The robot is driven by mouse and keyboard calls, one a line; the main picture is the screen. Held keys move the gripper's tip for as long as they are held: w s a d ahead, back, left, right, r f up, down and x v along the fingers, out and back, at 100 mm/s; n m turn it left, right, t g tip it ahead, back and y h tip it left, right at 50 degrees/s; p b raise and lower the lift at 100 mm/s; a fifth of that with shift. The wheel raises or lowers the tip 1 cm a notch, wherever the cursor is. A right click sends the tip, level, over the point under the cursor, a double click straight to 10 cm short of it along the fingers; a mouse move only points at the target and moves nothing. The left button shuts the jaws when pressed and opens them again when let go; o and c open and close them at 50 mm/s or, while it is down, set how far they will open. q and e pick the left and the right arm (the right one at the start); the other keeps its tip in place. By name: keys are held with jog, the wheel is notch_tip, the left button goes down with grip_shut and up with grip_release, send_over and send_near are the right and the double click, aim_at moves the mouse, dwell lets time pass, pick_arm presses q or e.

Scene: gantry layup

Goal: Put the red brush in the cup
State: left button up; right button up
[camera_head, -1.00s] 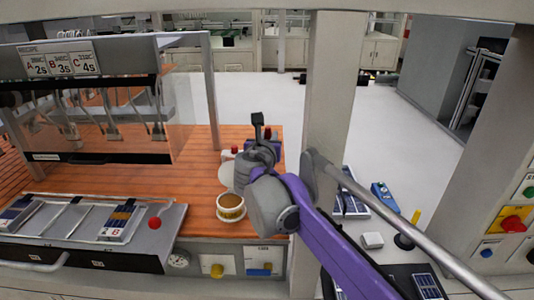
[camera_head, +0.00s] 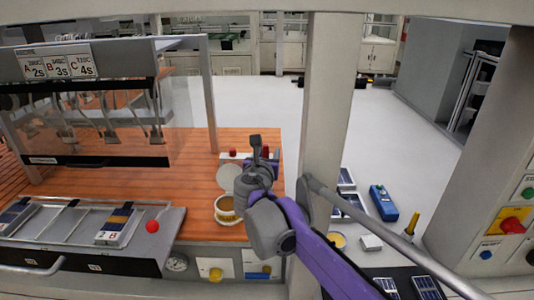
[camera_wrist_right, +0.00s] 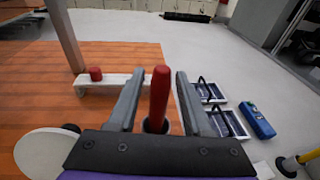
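The red brush (camera_wrist_right: 160,92) shows as an upright red handle between the fingers of my right gripper (camera_wrist_right: 160,98) in the right wrist view. The fingers are spread, with a gap on each side of the handle. Its lower end is hidden behind the gripper body, where a dark ring shows. In the head view, my right gripper (camera_head: 262,148) is over the right part of the wooden table, and a bit of red shows beside it. The cup (camera_head: 228,214), cream with a gold band, stands near the table's front edge, left of my right wrist. My left gripper is not in view.
A white stand (camera_wrist_right: 112,84) with a red knob (camera_wrist_right: 95,73) is beyond the gripper. A white disc (camera_head: 229,177) lies behind the cup. A grey post (camera_head: 333,110) rises right of the table. A grey tray station (camera_head: 75,222) is at left.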

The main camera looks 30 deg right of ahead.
jog(key=shift+r, duration=0.35)
jog(key=v, duration=1.2)
jog(key=shift+f, duration=0.15)
